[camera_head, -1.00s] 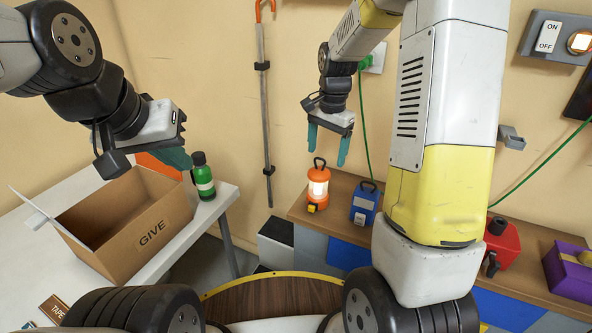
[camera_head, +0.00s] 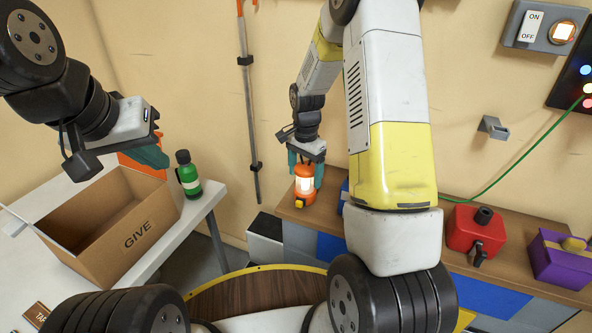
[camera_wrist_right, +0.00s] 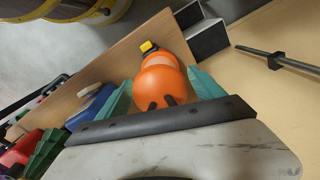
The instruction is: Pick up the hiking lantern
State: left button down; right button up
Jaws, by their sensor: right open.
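The hiking lantern (camera_head: 304,186) is orange with a lit window and stands on the brown shelf top against the wall. My right gripper (camera_head: 305,172) is above it with teal fingers down on either side of its upper part. In the right wrist view the lantern's orange top (camera_wrist_right: 158,82) lies between the open fingers of my right gripper (camera_wrist_right: 160,88); I cannot tell whether they touch it. My left gripper (camera_head: 150,155) is at the left, above the cardboard box; its jaw opening cannot be made out.
The blue item (camera_head: 345,195) stands close right of the lantern, partly hidden by my arm. A red canister (camera_head: 474,232) and purple box (camera_head: 560,258) are further right. The GIVE box (camera_head: 140,240) and a green bottle (camera_head: 188,178) are on the white table (camera_head: 205,205).

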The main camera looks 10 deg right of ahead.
grip_shut()
jog(key=shift+r, duration=0.1)
